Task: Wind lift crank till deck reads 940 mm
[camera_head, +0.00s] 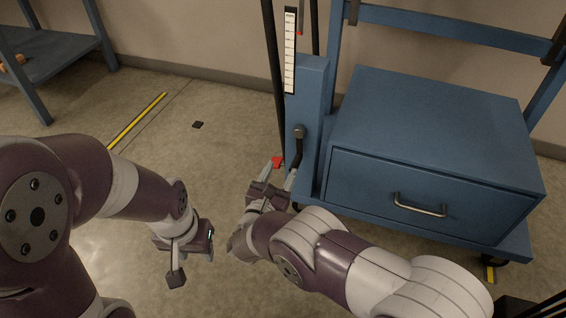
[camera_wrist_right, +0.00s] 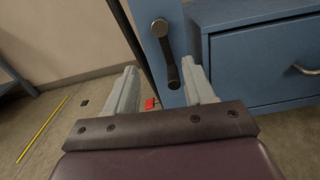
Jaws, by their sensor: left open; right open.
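The crank (camera_head: 299,133) is a dark, bent arm with a rounded end, on the front of the blue lift post (camera_head: 308,90). It also shows in the right wrist view (camera_wrist_right: 171,62). My right gripper (camera_head: 278,174) is open and empty just below the crank; in the right wrist view the crank's lower end shows between the fingers, apparently beyond them. A white scale (camera_head: 290,60) stands above the post with a small red pointer (camera_head: 299,33) near its top; its figures are too small to read. My left gripper (camera_head: 172,262) is open and empty over the floor.
A blue drawer cabinet (camera_head: 430,130) stands on a low blue deck (camera_head: 515,243) right of the post. A small red part (camera_head: 277,162) is low by the post. A blue bench (camera_head: 60,60) is at the far left. The floor (camera_head: 215,165) between is mostly clear.

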